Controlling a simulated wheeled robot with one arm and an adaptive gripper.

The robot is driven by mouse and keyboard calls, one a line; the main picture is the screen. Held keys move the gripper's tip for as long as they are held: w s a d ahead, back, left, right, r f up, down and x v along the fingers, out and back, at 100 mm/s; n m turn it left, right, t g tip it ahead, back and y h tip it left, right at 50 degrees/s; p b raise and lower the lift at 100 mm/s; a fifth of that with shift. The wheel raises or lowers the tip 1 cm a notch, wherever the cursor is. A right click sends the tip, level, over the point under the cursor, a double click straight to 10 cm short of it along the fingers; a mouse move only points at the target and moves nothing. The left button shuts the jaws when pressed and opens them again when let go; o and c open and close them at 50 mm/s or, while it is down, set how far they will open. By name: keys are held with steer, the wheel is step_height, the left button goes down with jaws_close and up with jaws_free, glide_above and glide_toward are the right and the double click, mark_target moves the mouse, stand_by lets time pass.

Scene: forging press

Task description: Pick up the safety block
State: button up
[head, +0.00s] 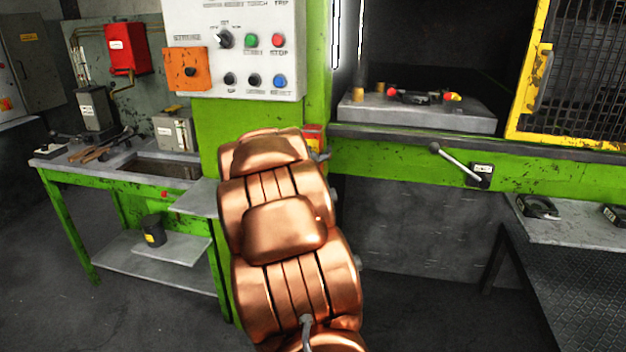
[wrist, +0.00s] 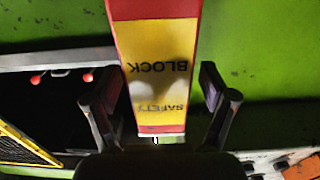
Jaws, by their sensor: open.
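The safety block (wrist: 157,50) is red with a yellow label reading "SAFETY BLOCK", upside down in the wrist view. It lies in front of a green machine face. My gripper (wrist: 161,80) is open, with one black finger on each side of the block. Gaps show between the fingers and the block's sides in the picture; how far the fingertips are from it in depth I cannot tell. In the head view only a small red and yellow piece of the block (head: 313,134) shows past my copper-coloured arm, which hides my gripper and the rest.
A control panel (head: 232,50) is above and left of the block. The press bed (head: 420,112) and a yellow mesh guard (head: 530,75) are to the right. A lever (head: 458,162) juts from the green beam. A green workbench (head: 70,180) stands left, a metal table (head: 575,232) right.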

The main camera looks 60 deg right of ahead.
steer(key=shift+x, duration=1.55)
steer(key=shift+f, duration=0.1)
steer(key=shift+p, duration=0.3)
jaws_close()
